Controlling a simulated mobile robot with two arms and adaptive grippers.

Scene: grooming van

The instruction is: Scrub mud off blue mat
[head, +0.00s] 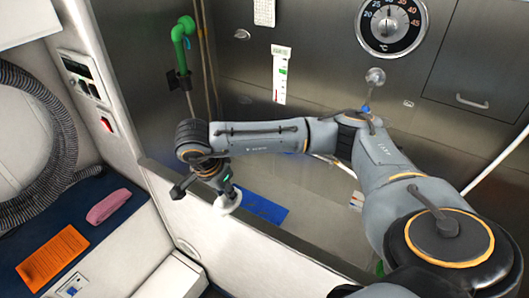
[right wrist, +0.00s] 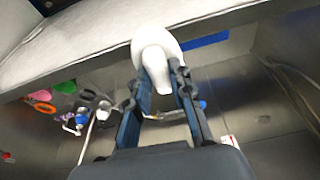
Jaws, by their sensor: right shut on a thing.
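The blue mat (head: 264,208) lies on the floor of the steel tub, partly hidden behind the tub's front wall and my right gripper. A strip of blue, likely the mat, shows in the right wrist view (right wrist: 207,40). My right gripper (head: 223,184) is shut on a white rounded tool (head: 228,204), probably the scrub brush. The tool hangs over the front wall, left of the visible mat, and seems apart from it. In the right wrist view its white body (right wrist: 156,62) sits between the fingers. I cannot make out mud or bristles. My left gripper is not in view.
The tub's pale front wall (head: 214,238) stands close below the tool. A green hook-shaped pipe (head: 180,42) and a dial thermometer (head: 390,22) are on the back walls. A pink case (head: 108,206) and orange sheet (head: 52,258) lie on the left bench.

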